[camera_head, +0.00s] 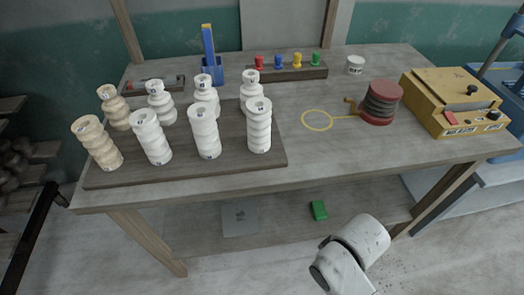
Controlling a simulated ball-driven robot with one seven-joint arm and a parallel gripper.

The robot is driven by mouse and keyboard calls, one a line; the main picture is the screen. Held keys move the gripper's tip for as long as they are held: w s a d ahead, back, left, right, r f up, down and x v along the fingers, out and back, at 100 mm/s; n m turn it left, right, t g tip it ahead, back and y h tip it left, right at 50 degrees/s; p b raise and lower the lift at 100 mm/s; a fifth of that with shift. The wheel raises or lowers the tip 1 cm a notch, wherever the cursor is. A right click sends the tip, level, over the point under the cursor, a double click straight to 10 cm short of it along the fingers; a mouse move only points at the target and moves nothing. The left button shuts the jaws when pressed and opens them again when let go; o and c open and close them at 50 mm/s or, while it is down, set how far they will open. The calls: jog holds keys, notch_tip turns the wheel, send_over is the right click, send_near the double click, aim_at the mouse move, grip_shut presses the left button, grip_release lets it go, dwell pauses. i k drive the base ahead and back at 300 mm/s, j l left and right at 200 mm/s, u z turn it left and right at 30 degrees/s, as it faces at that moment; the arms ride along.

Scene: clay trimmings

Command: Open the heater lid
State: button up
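The heater looks like the yellow box (445,118) at the right end of the table, with a partly readable black-on-white label on its front. Its flat yellow lid (450,86) lies down over the top and looks closed. A red piece and a small black knob sit on the front ledge. A white part of my arm shows at the bottom, in front of the table and apart from the heater. My gripper's fingers do not show.
Several pale ridged clay columns (258,125) stand on a dark board (230,165) at the left. A dark red spool (381,102) and a yellow ring (317,120) lie left of the heater. A white cup (355,65) stands behind. The front right tabletop is clear.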

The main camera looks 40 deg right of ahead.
aim_at(453, 85)
jog(key=z, duration=1.7)
